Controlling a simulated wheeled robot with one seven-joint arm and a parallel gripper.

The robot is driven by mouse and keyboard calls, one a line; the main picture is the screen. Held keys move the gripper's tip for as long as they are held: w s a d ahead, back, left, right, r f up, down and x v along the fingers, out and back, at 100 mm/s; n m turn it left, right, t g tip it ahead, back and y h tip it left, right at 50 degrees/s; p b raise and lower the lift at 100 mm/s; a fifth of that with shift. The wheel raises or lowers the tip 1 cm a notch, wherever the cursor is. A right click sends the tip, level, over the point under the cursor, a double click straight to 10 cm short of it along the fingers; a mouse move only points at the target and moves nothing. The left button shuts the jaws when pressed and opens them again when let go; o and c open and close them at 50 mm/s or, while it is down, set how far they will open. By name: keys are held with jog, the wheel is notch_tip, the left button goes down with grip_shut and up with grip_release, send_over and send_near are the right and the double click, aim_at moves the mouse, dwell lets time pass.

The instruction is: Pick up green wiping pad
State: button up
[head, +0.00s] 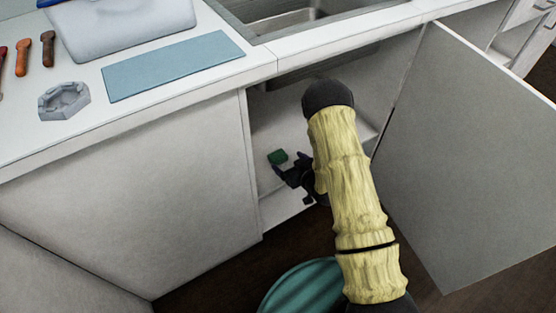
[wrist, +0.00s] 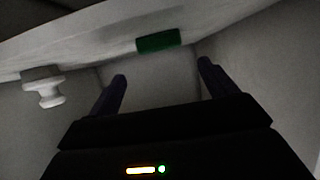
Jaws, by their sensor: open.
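The green wiping pad (head: 278,157) lies on the pale floor of the open cabinet under the sink. In the wrist view the pad (wrist: 158,41) shows as a small dark green block on a white surface, beyond the fingertips and roughly in line with the space between them. My gripper (head: 289,166) is open, at the cabinet opening just in front of the pad. In the wrist view my gripper (wrist: 162,72) shows two dark fingers wide apart with nothing between them. The pad appears clear of both fingers.
The cabinet door (head: 470,160) stands open to the right of my arm. A white knob-shaped thing (wrist: 43,88) is left of the fingers in the wrist view. The counter above bears a blue mat (head: 172,66) and a grey tray-like piece (head: 64,101). A teal rounded object (head: 303,288) is below.

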aim_at(278, 155)
jog(key=shift+x, duration=1.4)
jog(key=b+x, duration=0.1)
jog(key=x, duration=0.1)
jog(key=b+x, duration=0.2)
jog(key=shift+a+f, duration=0.2)
jog(key=shift+f, duration=0.25)
jog(key=shift+w+a, duration=0.15)
jog(key=shift+w, duration=0.15)
jog(key=c, duration=1.1)
jog(key=shift+o, duration=0.2)
